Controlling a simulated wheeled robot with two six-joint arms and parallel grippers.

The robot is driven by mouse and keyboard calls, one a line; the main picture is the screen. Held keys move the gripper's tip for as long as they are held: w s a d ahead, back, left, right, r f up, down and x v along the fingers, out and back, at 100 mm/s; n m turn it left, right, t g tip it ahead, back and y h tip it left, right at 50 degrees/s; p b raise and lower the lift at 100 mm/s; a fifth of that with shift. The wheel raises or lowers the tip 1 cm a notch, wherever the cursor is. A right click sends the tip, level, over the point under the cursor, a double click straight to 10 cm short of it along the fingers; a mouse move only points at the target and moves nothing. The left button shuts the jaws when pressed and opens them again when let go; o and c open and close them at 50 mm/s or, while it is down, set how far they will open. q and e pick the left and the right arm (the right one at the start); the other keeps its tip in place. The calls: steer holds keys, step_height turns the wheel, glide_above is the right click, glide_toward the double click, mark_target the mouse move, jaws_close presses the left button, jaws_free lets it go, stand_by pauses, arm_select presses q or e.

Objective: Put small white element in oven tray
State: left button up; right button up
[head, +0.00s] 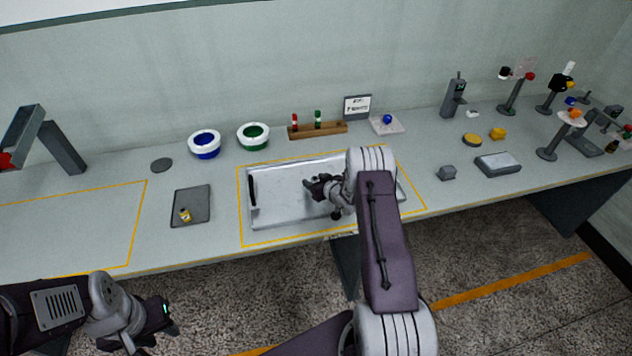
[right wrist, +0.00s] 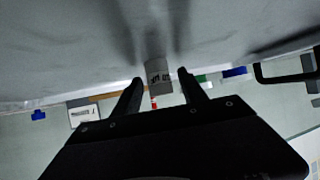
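The oven tray (head: 285,205) is a shallow metallic tray with a dark handle at its left end, lying inside the yellow outline mid-table. My right gripper (head: 309,186) is low over the tray. In the right wrist view a small white cylinder (right wrist: 158,72) with dark marks stands out between the two dark fingers (right wrist: 160,88), with gaps on both sides. I cannot tell whether it rests on the tray. It is not clearly visible in the head view. My left gripper (head: 160,325) hangs in front of the table, away from the tray, seemingly empty; its finger gap is unclear.
A dark flat tray (head: 190,215) with a small yellow item (head: 185,215) lies to the left. Blue (head: 205,144) and green (head: 253,136) rings and a wooden rack (head: 318,130) stand behind the tray. A grey block (head: 446,173) and box (head: 498,164) lie to the right.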

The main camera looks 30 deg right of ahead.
steer(key=shift+r, duration=0.35)
steer(key=v, duration=0.9)
steer(key=shift+s+d+f+b, duration=0.1)
steer(key=shift+s+f+b, duration=0.1)
steer(key=shift+b, duration=0.1)
steer(key=shift+b+v, duration=0.8)
steer(key=shift+v, duration=0.2)
steer(key=shift+s+r, duration=0.2)
steer(key=shift+s, duration=0.05)
steer(key=s+a+r+g, duration=0.1)
steer(key=s+a+g, duration=0.4)
steer(key=s+a, duration=0.3)
steer(key=s+a+r+g, duration=0.2)
steer(key=s+a+g, duration=0.4)
steer(key=s, duration=0.9)
steer(key=a, duration=0.3)
steer(key=shift+s+a+r, duration=0.2)
steer(key=shift+s+r, duration=0.05)
steer(key=shift+s, duration=0.05)
